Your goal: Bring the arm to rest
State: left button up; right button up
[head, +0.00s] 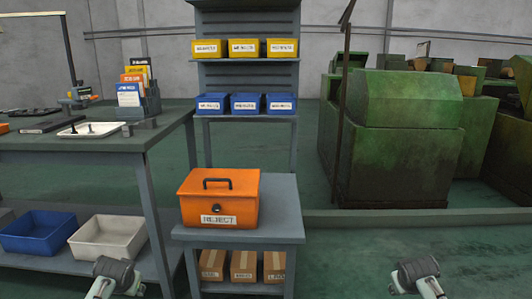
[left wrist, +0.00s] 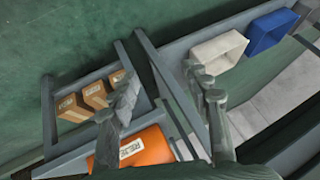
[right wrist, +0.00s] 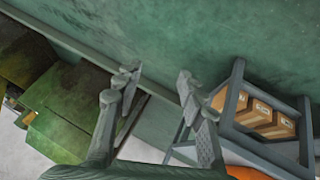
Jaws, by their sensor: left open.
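My left gripper (left wrist: 163,92) shows in the left wrist view with its two fingers spread apart and nothing between them. Past its fingers are the orange reject box, the shelf with cartons and the bench's lower shelf. My right gripper (right wrist: 156,82) shows in the right wrist view, also with fingers apart and empty. Beyond it is green floor, with a green machine to the left and the carton shelf to the right. In the head view, only a grey part of each arm shows at the bottom edge, left (head: 113,273) and right (head: 416,274).
An orange reject box (head: 219,199) stands on a small grey table (head: 283,205) ahead. A workbench (head: 60,150) is at left, with a blue bin (head: 38,232) and a white bin (head: 108,239) below. A green machine (head: 395,150) stands at right. The floor at front right looks clear.

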pick_arm(q)
jog(key=s+d+f+g, duration=0.1)
jog(key=s+d+f, duration=0.2)
jog(key=s, duration=0.8)
jog(key=s+d+f+g+h, duration=0.1)
jog(key=s+d+f, duration=0.3)
jog(key=s, duration=0.7)
jog(key=s+d+f+g+h, duration=0.1)
jog(key=s+d+f, duration=0.2)
jog(key=s+f, duration=0.3)
jog(key=s, duration=0.5)
jog(key=shift+d+f+m, duration=0.2)
jog(key=shift+d+m, duration=0.2)
pick_arm(e)
jog(key=s+a+f+g, duration=0.1)
jog(key=s+a+f, duration=0.2)
jog(key=s, duration=0.8)
jog(key=s+a+f+g+y, duration=0.1)
jog(key=s+a+f, duration=0.3)
jog(key=s, duration=0.7)
jog(key=s+a+f+g+y, duration=0.1)
jog(key=s+a+f, duration=0.2)
jog(key=s+f, duration=0.3)
jog(key=s, duration=0.5)
jog(key=shift+a+f+n, duration=0.2)
jog(key=shift+a+n, duration=0.2)
